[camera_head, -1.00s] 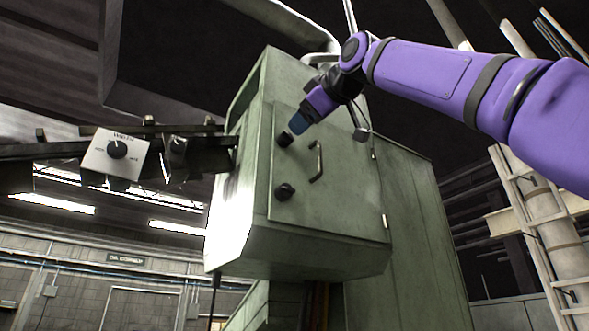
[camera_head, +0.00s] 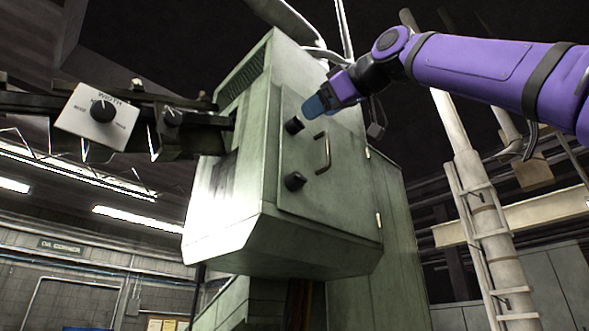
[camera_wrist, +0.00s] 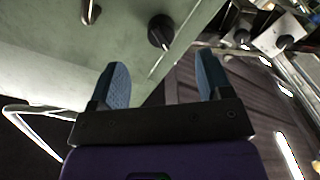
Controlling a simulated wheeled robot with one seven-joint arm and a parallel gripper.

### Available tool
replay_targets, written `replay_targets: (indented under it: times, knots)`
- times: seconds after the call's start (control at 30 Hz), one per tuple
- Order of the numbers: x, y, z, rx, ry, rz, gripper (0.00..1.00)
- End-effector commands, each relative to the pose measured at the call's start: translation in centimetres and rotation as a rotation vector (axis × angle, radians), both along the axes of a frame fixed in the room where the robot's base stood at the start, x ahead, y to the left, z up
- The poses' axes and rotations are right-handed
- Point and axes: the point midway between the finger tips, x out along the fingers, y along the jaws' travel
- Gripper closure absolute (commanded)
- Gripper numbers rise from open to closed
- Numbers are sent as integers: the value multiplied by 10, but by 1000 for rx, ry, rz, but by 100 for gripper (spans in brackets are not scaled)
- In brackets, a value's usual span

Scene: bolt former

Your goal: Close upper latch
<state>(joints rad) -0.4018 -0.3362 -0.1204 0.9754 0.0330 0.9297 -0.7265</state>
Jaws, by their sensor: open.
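The upper latch (camera_head: 294,125) is a dark round knob near the left edge of the green cabinet door (camera_head: 345,195). A similar lower latch (camera_head: 295,181) sits below it. My gripper (camera_head: 315,105) is just up and right of the upper latch, apart from it in the picture. In the wrist view, my gripper (camera_wrist: 162,72) shows two blue fingers spread wide with nothing between them. The upper latch (camera_wrist: 161,31) lies ahead of the gap between the fingertips. A pale mark shows on its dark face; how far it is turned is hard to tell.
A metal door handle (camera_head: 322,153) stands out right of the latches; it also shows in the wrist view (camera_wrist: 91,11). A dark rail with a white width dial (camera_head: 102,112) juts out at left. A white ladder (camera_head: 480,240) stands at right.

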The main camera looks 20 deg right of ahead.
Motion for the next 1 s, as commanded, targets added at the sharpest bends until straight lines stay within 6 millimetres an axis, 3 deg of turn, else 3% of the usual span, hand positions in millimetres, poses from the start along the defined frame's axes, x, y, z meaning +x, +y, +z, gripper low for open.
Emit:
replay_targets:
  times: [0.27, 0.7, 1.0]
  knots:
    - [58, 19, -1, -1, 4, 1, 28]
    - [57, 18, 0, 479, 156, -2, 28]
    - [56, 18, 0, 629, 206, 0, 28]
